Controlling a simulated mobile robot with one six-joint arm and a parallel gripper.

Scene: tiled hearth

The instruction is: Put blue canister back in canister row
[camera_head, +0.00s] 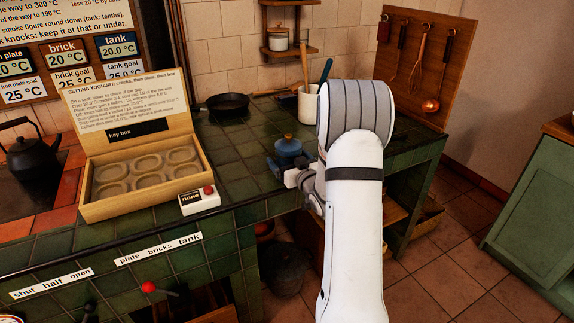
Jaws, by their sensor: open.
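A blue lidded vessel (288,148), which looks like the blue canister, stands upright on the green tiled counter. My gripper (293,178) is open, close in front of it and to its right. My gripper covers part of its lower side, and I cannot tell whether they touch. A pale canister with a wooden lid (278,40) stands on a wall shelf (290,52) at the back. I cannot tell whether that shelf is the canister row.
A black frying pan (228,103) and a utensil crock (309,104) stand at the back of the counter. The open hay box (145,180) and a small white box with a red button (199,200) are to the left. The counter (235,160) between is clear.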

